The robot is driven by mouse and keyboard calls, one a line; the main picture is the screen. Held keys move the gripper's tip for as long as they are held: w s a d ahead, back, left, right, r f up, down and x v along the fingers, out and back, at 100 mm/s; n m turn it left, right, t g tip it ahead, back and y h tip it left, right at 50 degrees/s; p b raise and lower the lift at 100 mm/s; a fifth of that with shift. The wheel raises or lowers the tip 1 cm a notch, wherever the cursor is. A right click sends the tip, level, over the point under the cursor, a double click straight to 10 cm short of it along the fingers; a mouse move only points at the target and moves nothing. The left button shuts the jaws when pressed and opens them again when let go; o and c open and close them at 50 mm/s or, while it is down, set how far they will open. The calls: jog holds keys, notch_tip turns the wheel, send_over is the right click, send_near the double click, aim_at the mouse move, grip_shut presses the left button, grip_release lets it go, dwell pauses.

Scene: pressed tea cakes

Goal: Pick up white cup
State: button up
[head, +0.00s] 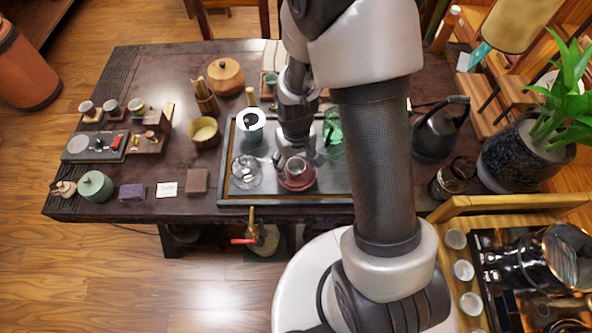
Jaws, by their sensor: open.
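My gripper (294,158) is open and points down over the tea tray (283,201) on the dark table. A small reddish cup (296,169) on a red saucer (299,184) is right below or between its fingers; I cannot tell whether they touch it. A white-rimmed round vessel with a dark inside (250,118) stands on the tray, left of and behind the gripper. Several white cups stand in a line on the wooden stand at the lower right, among them a near one (471,303), a middle one (463,270) and a far one (455,238).
A clear glass vessel (246,171) and a green glass one (334,127) stand close by on the tray. A black kettle (441,130) and a plant pot (519,154) are at the right. Small cups on holders (111,106) are at the left. My arm hides the tray's right part.

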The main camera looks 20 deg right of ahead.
jog(key=shift+f, duration=0.4)
jog(key=shift+r, duration=0.1)
jog(key=shift+c, duration=0.5)
jog(key=c, duration=1)
jog(key=shift+c, duration=0.3)
